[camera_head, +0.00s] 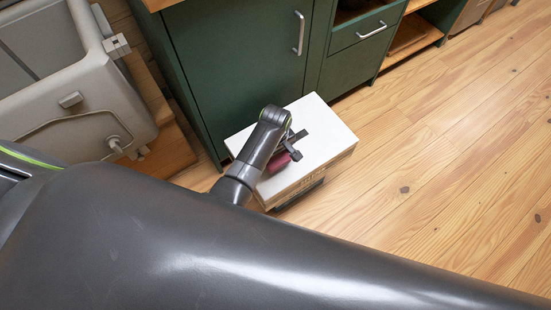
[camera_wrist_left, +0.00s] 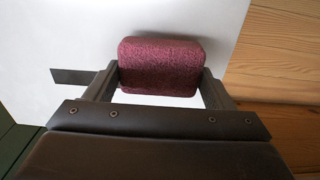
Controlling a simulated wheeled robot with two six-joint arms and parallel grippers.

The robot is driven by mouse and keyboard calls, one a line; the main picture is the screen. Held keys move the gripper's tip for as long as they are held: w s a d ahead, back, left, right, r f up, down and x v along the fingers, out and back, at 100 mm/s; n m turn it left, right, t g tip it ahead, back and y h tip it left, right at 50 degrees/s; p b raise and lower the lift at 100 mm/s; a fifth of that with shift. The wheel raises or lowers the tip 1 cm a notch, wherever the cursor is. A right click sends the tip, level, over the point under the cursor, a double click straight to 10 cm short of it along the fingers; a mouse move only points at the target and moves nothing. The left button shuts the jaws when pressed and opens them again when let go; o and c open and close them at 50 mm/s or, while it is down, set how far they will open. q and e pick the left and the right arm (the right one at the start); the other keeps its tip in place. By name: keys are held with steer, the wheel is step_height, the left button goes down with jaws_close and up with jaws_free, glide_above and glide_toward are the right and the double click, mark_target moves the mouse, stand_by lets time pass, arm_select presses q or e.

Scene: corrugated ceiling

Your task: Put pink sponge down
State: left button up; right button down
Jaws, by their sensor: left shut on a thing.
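The pink sponge (camera_wrist_left: 160,66) is a dark pink, rounded block with a rough surface. It sits between the two fingers of my left gripper (camera_wrist_left: 162,88), which is shut on it. In the head view the sponge (camera_head: 278,162) shows partly beside my left gripper (camera_head: 290,150), over the white top of a low box-like stand (camera_head: 325,140). The white top (camera_wrist_left: 50,30) fills much of the wrist view behind the sponge. I cannot tell whether the sponge touches the white top. My right gripper is not in view.
A green cabinet (camera_head: 240,60) with metal handles stands right behind the white-topped stand. A grey bulky case (camera_head: 75,90) is at the left on a wooden base. The wooden floor (camera_head: 450,150) to the right is clear. My dark arm covers the lower part.

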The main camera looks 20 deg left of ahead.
arm_select(q)
step_height(320, 180, down, 2)
steer(key=shift+b, duration=0.3)
steer(key=shift+p, duration=0.3)
steer(key=shift+f, duration=0.35)
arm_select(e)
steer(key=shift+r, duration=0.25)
arm_select(q)
steer(key=o, duration=0.9)
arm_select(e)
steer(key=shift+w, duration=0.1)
arm_select(q)
steer(key=shift+f, duration=0.1)
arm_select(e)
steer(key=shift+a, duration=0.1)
